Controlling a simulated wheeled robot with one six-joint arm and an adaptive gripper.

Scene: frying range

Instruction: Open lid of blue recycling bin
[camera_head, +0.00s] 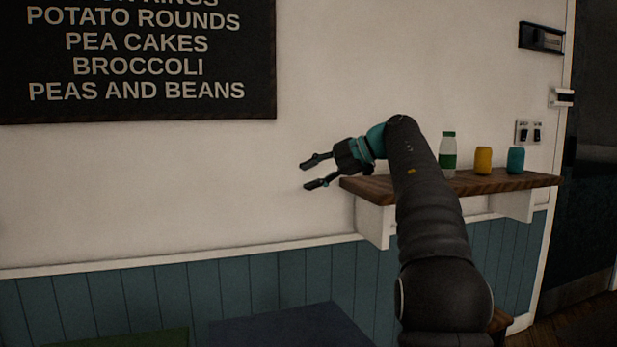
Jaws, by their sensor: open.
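At the bottom of the head view is a dark blue box-like top (290,328), cut off by the lower edge. It looks like the closed lid of the blue bin, but its body is out of view. My gripper (312,173) is open and empty, pointing left in front of the white wall. It is well above the blue top and apart from it. My arm rises at the right of the blue top.
A green top (130,338) lies left of the blue one. A wooden wall shelf (520,182) behind my arm holds a white-green bottle (448,152), a yellow can (483,160) and a teal can (516,160). A dark door (592,150) is at the far right. The wall space left of my gripper is clear.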

